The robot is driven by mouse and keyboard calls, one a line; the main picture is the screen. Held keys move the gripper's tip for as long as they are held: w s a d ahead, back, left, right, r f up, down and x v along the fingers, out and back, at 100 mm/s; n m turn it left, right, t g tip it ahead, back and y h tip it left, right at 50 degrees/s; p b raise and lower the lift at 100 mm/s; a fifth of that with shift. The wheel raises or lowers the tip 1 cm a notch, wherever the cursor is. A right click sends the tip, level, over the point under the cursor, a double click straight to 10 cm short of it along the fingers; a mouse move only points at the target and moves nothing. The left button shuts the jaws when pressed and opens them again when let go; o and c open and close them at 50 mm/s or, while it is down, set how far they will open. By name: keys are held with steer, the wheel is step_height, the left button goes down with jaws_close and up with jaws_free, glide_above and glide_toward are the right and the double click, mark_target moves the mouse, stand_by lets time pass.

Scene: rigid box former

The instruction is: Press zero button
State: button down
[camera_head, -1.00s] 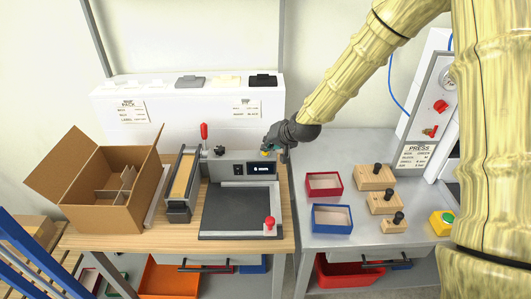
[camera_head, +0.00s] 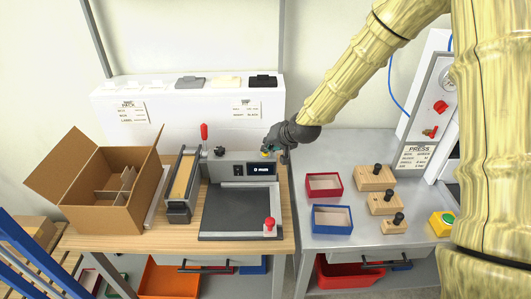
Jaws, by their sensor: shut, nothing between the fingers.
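A grey machine (camera_head: 233,219) with a dark flat bed stands on the wooden table. Its raised back panel holds a small dark display (camera_head: 260,170) with lit white characters too small to read surely. A small yellow button (camera_head: 264,153) shows at the top right of that panel, partly hidden by my gripper. I cannot read any zero label. My gripper (camera_head: 270,151) is shut and empty, with its tips at the yellow button. I cannot tell whether they touch it.
A red knob (camera_head: 269,223) stands on the machine's front right corner, and a red-topped lever (camera_head: 204,131) at its back left. An open cardboard box (camera_head: 112,205) is at left. Red (camera_head: 324,185) and blue (camera_head: 332,219) trays and wooden blocks sit on the right bench.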

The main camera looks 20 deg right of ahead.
steer(key=shift+r+p, duration=0.35)
steer(key=shift+r, duration=0.35)
steer(key=shift+r+p, duration=1.55)
steer(key=shift+r, duration=0.95)
